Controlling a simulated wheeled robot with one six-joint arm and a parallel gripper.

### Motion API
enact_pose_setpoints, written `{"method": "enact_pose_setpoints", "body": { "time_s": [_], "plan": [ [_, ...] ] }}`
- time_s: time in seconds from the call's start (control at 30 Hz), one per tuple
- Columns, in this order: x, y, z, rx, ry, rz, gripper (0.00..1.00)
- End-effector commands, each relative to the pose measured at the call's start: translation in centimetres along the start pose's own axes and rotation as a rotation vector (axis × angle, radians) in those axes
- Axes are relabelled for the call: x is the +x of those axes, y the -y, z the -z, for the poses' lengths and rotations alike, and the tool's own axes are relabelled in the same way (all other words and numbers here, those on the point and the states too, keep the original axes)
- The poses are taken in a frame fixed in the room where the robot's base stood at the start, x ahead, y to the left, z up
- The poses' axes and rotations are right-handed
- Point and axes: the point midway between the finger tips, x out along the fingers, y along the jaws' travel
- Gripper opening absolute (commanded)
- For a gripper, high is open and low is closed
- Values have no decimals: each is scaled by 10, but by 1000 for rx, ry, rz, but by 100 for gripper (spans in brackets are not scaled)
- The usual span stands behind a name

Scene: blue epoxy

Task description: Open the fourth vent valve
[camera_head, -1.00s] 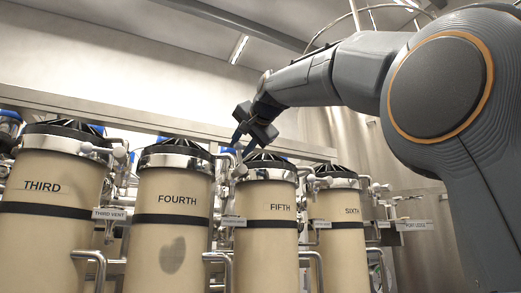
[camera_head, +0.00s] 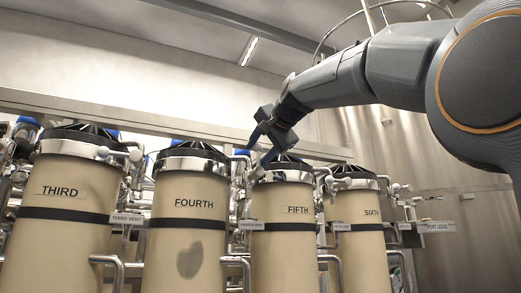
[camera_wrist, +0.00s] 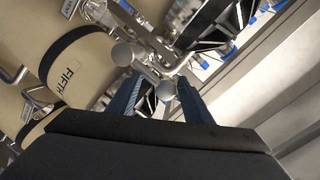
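The fourth column (camera_head: 188,225) is a cream cylinder marked FOURTH with a dark band. To its right hangs a small tag (camera_head: 250,226), too small to read, in the place matching the THIRD VENT tag. Light pipework with a pale knob (camera_head: 257,172) sits above that tag. My gripper (camera_head: 260,147) is above this pipework, near the top of the fifth column. In the wrist view, its two blue fingers (camera_wrist: 157,95) are apart, with a round metal knob (camera_wrist: 168,91) showing between their tips. I cannot tell whether they touch it.
The fifth column (camera_head: 281,235) stands just right of the tag; its label also shows in the wrist view (camera_wrist: 70,80). The third column (camera_head: 60,225) and sixth column (camera_head: 357,240) flank the row. A horizontal rail (camera_head: 130,116) runs behind.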

Motion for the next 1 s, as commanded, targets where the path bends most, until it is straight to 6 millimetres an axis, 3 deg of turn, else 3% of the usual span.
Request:
{"method": "enact_pose_setpoints", "body": {
  "time_s": [0.37,0.8,1.0],
  "plan": [
    [-9,3,4,-3,-10,7,48],
    [-72,2,2,-2,-7,7,48],
    [-81,2,1,-2,-5,5,48]
  ]
}}
